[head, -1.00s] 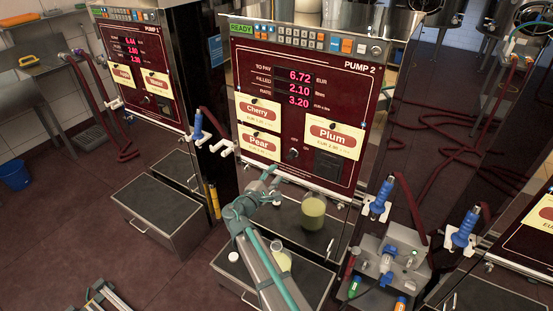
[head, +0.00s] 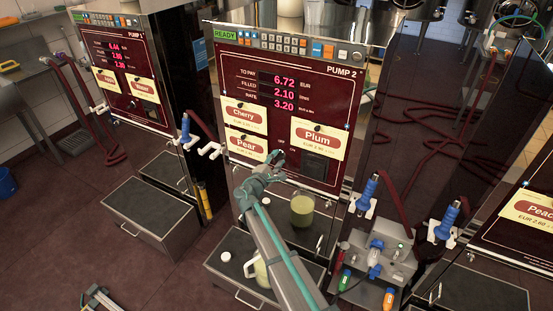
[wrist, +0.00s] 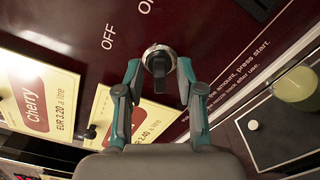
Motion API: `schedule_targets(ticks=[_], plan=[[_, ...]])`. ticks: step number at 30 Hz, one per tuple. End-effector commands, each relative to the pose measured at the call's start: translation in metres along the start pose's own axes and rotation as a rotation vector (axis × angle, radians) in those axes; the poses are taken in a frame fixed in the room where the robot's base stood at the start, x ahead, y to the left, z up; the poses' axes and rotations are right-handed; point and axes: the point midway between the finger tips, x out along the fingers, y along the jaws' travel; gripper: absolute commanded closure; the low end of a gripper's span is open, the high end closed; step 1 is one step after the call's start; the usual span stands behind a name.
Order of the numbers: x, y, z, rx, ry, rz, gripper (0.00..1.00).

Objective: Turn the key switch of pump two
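Pump two (head: 335,100) has a dark red panel with a lit display, Cherry, Pear and Plum cards, and a green READY sign. In the wrist view its key switch (wrist: 158,62) is a round silver collar with a black grip, near white OFF and ON lettering. My gripper (head: 277,157) is at the lower middle of this panel and covers the switch in the head view. In the wrist view its two teal-tipped fingers are apart, one on each side of the black grip. A gap shows on both sides, so it is not clamped.
Below the panel, a glass jug (head: 302,210) of yellow-green liquid stands on a dark shelf. Blue nozzles (head: 368,190) hang to the right, and another blue nozzle (head: 185,128) hangs to the left. Pump one (head: 125,70) stands at the left.

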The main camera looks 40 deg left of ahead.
Motion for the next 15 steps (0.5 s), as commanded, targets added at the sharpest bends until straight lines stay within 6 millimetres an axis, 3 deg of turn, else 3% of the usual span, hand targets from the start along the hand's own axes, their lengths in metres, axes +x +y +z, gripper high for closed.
schedule_targets(ticks=[7, 13, 15], plan=[[0.0003, -0.0003, 0.0000, 0.000, 0.000, 0.000, 0.64], [0.0002, -0.0002, 0.0001, 0.001, 0.000, 0.000, 0.97], [0.0002, -0.0002, 0.0001, 0.001, 0.000, 0.000, 1.00]])
